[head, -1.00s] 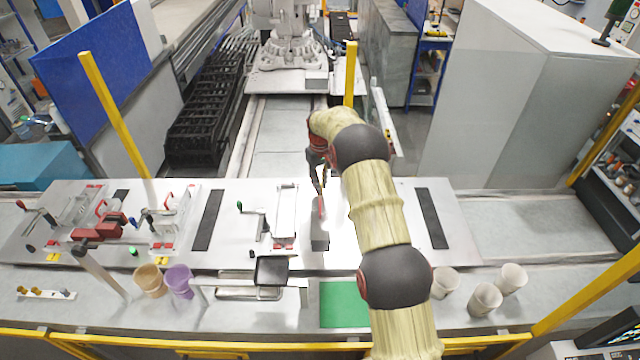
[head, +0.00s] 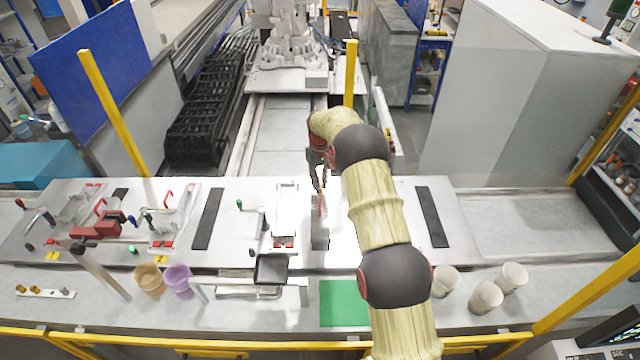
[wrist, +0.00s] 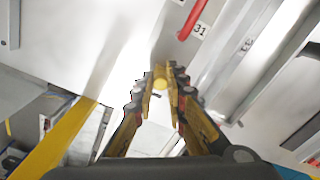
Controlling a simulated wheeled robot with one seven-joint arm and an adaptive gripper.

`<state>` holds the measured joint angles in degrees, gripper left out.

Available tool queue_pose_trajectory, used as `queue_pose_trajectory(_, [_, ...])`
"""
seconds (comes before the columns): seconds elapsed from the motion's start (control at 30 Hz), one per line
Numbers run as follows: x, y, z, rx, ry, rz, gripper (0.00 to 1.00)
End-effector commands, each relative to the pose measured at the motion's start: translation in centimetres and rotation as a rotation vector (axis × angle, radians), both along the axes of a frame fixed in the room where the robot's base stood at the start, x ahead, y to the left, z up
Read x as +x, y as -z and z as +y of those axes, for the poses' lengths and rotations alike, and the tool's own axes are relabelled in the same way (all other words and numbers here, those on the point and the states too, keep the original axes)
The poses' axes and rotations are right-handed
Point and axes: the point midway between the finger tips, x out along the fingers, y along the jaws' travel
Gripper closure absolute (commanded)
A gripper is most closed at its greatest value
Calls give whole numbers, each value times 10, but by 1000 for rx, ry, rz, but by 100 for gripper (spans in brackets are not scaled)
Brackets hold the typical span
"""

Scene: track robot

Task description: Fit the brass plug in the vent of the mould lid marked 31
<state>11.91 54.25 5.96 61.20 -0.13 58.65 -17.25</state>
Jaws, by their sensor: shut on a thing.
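My gripper (wrist: 162,72) is shut on the brass plug (wrist: 160,84), which shows as a small yellow round piece between the fingers in the wrist view. In the head view my gripper (head: 319,183) is above the bench, largely hidden by my arm. In the wrist view the label 31 (wrist: 200,30) lies beside a red handle (wrist: 193,17) on a pale, bright surface beyond the fingertips. The plug appears apart from that surface. I cannot make out the vent; glare washes out part of the surface.
A white clamp fixture (head: 286,215) stands left of my gripper, with more clamps at the far left. A small rack (head: 45,293) with brass pieces lies at front left. A green mat (head: 344,303) and several pale cups (head: 486,297) are at the front.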

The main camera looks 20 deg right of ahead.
Motion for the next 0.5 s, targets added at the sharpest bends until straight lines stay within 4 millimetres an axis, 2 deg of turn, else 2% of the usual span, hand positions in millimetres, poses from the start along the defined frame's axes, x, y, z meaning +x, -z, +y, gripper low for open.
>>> queue_pose_trajectory(0.2, [0, 0, 0, 0, 0, 0, 100])
queue_pose_trajectory(0.23, [0, 0, 0, 0, 0, 0, 85])
queue_pose_trajectory(0.5, [0, 0, 0, 0, 0, 0, 69])
